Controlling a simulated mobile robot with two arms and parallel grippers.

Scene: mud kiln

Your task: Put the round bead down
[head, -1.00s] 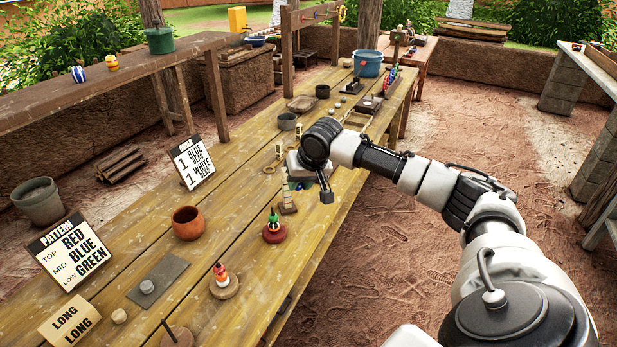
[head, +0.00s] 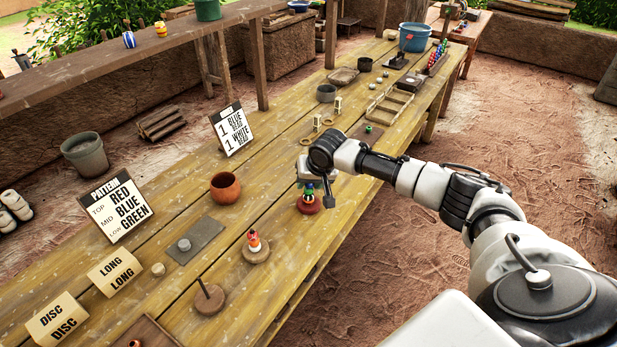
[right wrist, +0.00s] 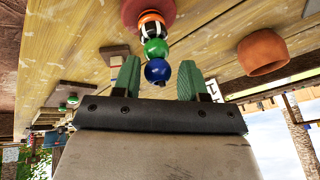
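A bead stack stands on a round red base (head: 308,206) under my right gripper (head: 308,182). In the right wrist view it hangs inverted from the red base (right wrist: 148,12): an orange bead (right wrist: 152,17), a black-and-white striped bead (right wrist: 152,30), a green bead (right wrist: 155,49) and a round blue bead (right wrist: 158,71) at its outer end. The blue bead lies between the green fingertips of my right gripper (right wrist: 157,64). Gaps show on both sides of it, so the gripper is open. I cannot tell whether blue and green beads touch. My left gripper is out of view.
Nearby are a wooden disc (head: 261,255) with an orange figure-like stack (head: 254,241), a disc with a bare peg (head: 208,299), a clay pot (head: 225,188) and a grey plate (head: 205,234). Signs (head: 119,208) line the far side. The table's front edge runs close by.

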